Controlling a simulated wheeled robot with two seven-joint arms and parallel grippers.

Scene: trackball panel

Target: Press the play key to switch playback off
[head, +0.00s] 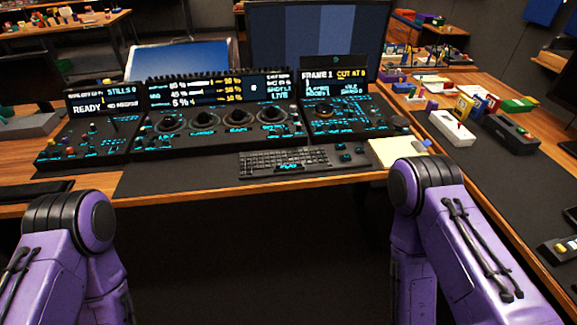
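A black trackball panel (222,140) with several trackballs in dark rings and cyan labels stands on the desk in the head view. To its right is a smaller black panel (345,126) with a round dial, cyan-marked keys and a screen (335,84) that reads FRAME 1 and CUT AT 8. My two purple arms show at the lower left and lower right, in front of the desk. Neither gripper is in view.
A black keyboard (268,162) lies before the panels, with pale notes (395,152) to its right. A left panel (92,137) has a READY screen. A large monitor (318,38) stands behind. Small boxes (452,128) line the right desk. The wooden front edge separates my arms from the panels.

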